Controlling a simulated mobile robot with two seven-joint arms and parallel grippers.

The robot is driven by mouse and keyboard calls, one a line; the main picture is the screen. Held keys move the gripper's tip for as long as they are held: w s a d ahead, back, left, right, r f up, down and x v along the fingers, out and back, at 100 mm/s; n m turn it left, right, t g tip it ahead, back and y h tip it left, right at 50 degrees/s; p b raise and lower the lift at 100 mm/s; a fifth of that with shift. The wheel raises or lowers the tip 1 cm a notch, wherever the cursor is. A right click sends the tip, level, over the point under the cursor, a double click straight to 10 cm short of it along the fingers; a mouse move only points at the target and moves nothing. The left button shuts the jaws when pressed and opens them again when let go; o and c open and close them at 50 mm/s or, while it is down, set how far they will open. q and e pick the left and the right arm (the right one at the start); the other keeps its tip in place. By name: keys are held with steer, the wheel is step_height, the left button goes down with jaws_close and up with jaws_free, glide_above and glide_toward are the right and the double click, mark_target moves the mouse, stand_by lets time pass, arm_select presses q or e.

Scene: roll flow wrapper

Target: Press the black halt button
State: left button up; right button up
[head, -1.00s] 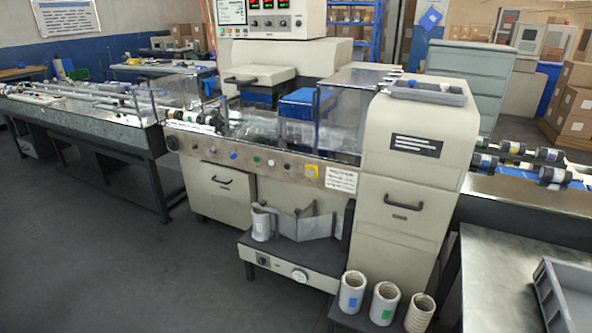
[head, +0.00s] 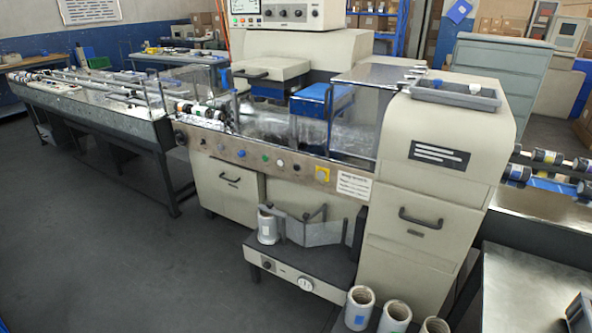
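The flow wrapper's front control strip (head: 218,149) runs across the middle of the head view, with a row of small round controls. Which one is the black halt button I cannot tell at this size. Neither of my grippers is in view.
A low shelf unit (head: 290,262) juts out below the strip, with white rolls (head: 358,308) standing beside it on the right. A tall beige cabinet (head: 440,120) adjoins the strip's right end. The dark floor (head: 130,265) at front left is clear.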

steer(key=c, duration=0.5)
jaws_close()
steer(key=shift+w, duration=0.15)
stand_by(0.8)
